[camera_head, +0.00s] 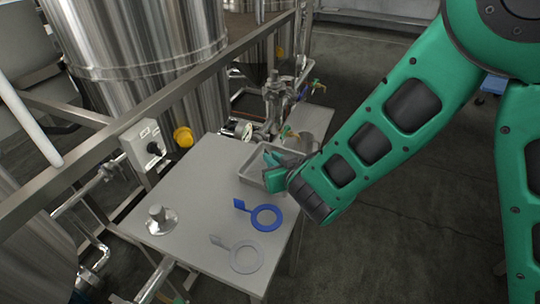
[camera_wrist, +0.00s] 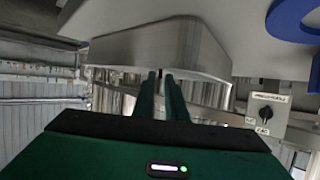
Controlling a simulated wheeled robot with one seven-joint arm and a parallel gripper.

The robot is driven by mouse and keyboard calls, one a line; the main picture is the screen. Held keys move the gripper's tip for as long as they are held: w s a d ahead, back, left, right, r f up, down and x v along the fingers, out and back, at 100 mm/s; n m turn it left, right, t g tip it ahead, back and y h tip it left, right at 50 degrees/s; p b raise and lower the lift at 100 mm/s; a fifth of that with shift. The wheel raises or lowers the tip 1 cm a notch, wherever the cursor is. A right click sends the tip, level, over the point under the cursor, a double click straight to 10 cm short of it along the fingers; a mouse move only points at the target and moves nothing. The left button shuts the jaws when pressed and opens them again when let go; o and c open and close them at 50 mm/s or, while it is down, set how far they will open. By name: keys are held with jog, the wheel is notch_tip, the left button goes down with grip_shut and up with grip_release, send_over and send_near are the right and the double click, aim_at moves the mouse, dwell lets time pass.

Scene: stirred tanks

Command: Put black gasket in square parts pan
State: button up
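The square parts pan (camera_head: 247,177) is a grey metal tray at the back right of the table. Its shiny outer wall also shows in the wrist view (camera_wrist: 160,48), close beyond my fingertips. My gripper (camera_head: 270,168) is over or at the pan, partly covering it. In the wrist view, the two green fingers (camera_wrist: 161,75) are close together, with a thin dark gap or edge between their tips. I cannot tell whether they hold something. I cannot make out the black gasket in either view, and the pan's inside is partly hidden by my gripper.
A blue gasket with a tab (camera_head: 267,217) and a pale grey one (camera_head: 245,258) lie on the table (camera_head: 190,215). A metal fitting (camera_head: 158,220) stands at left. A switch box (camera_head: 146,143), valve piping (camera_head: 272,100) and a steel tank (camera_head: 140,40) line the back.

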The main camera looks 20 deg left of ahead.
jog(key=v, duration=0.8)
jog(key=shift+w, duration=0.1)
